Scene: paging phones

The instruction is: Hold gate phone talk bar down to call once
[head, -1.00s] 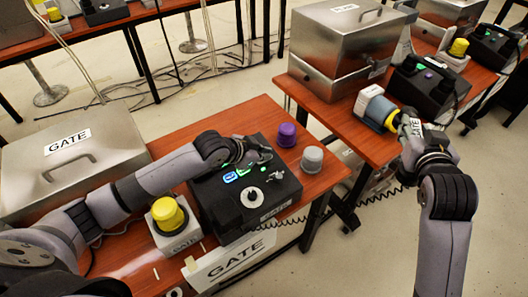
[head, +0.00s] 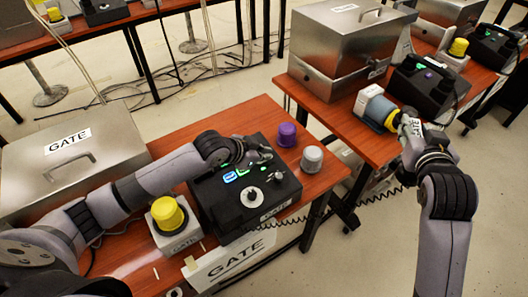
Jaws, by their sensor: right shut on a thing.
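The gate phone (head: 225,205) is a black box on the near wooden table, with lit green and blue keys, a white round knob and a GATE label on its front. My left gripper (head: 262,153) is at the far side of its top face, over or touching it. Whether its fingers are open or shut is unclear. The talk bar is mostly hidden by the gripper.
A steel GATE case (head: 105,175) stands at the left.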

